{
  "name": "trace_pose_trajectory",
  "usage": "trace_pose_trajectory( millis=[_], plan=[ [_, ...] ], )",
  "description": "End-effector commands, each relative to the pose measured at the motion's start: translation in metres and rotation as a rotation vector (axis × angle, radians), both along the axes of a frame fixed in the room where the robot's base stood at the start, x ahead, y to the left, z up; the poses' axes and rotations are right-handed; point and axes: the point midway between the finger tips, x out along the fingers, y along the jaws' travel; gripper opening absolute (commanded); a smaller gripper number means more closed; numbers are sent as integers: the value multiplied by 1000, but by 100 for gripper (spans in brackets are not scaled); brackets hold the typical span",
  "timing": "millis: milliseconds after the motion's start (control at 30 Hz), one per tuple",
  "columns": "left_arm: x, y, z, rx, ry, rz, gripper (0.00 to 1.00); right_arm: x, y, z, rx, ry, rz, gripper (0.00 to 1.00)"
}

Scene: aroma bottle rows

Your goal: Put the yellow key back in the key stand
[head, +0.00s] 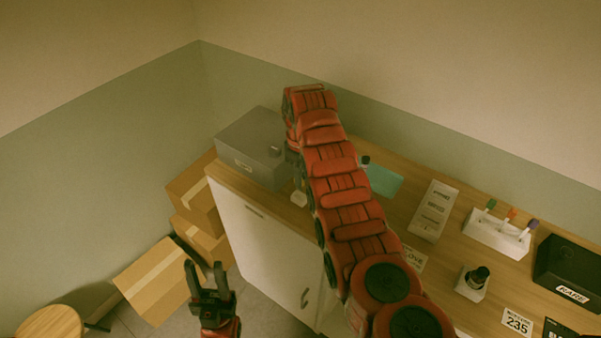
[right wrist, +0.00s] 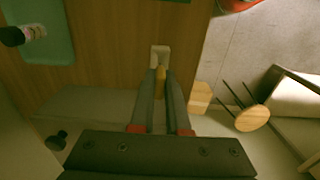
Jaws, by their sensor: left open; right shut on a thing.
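The yellow key (right wrist: 161,80) shows as a small yellow piece between the fingers of my right gripper (right wrist: 161,76) in the right wrist view. My right gripper is shut on it. A small whitish block, which looks like the key stand (right wrist: 160,53), is just beyond the fingertips; whether the key touches it I cannot tell. In the head view the same stand (head: 299,199) is near the counter's left front edge, below my right wrist, and the key cannot be made out. My left gripper (head: 205,267) is open and empty, in front of the cabinet.
A grey box (head: 243,158) stands at the counter's left end, close to my right wrist. A pen holder (head: 496,236) and black box (head: 566,263) stand right. Cardboard boxes (head: 158,280) lie left of the cabinet.

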Motion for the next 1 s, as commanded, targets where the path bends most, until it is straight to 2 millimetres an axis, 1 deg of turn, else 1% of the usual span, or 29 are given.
trace_pose_trajectory(
  millis=[33,200,733,1000],
  plan=[
    [0,0,-4,0,0,0,45,0,0,-7,0,0,-1,0],
    [0,0,-7,0,0,0,45,0,0,-14,1,-1,0,0],
    [0,0,-7,0,0,0,45,0,0,-14,1,-2,0,0],
    [0,0,-13,0,0,0,45,0,1,-15,1,-3,1,0]
  ],
)
